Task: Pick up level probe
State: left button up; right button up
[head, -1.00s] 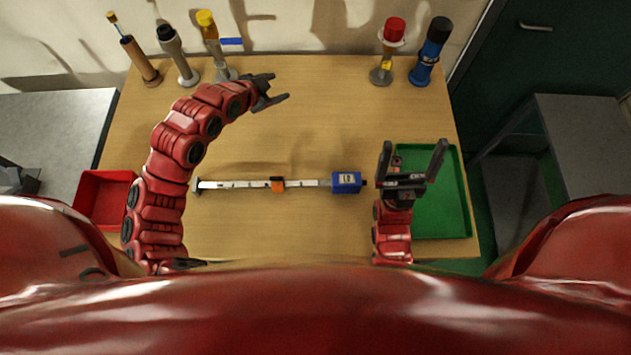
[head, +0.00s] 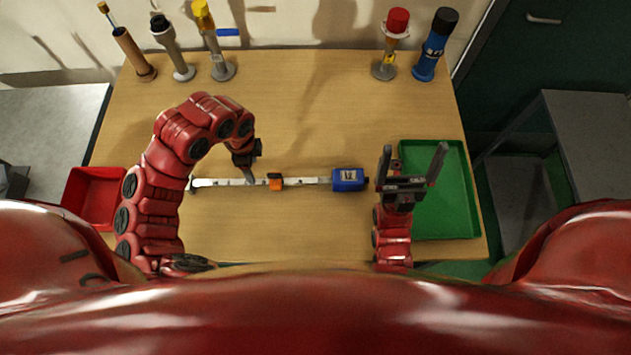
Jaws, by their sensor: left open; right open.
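The level probe (head: 310,181) appears to be the long white rod with dark marks lying across the middle of the table. It has an orange slider (head: 275,182) near its middle and a blue box (head: 348,179) with a small display at its right end. My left gripper (head: 248,174) points down over the rod just left of the orange slider. It is open, and its fingers partly hide each other; I cannot tell whether they touch the rod. My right gripper (head: 412,152) is open and empty, right of the blue box and partly over the green tray's left edge.
A green tray (head: 458,190) lies at the right and a red bin (head: 92,196) at the left. Several upright tools stand along the back edge, including a blue cylinder (head: 435,47) and a red-capped one (head: 390,45). The table (head: 310,110) behind the rod is clear.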

pick_arm(q)
notch_tip(320, 180, down, 3)
jog(key=shift+s+f, duration=0.1)
jog(key=shift+f, duration=0.1)
notch_tip(320, 180, down, 3)
jog(key=shift+s+f+p, duration=0.1)
jog(key=shift+p, duration=0.45)
jog(key=shift+f, duration=0.3)
jog(key=shift+a+f, duration=0.1)
jog(key=shift+f, duration=0.25)
grip_shut()
dwell(0.5)
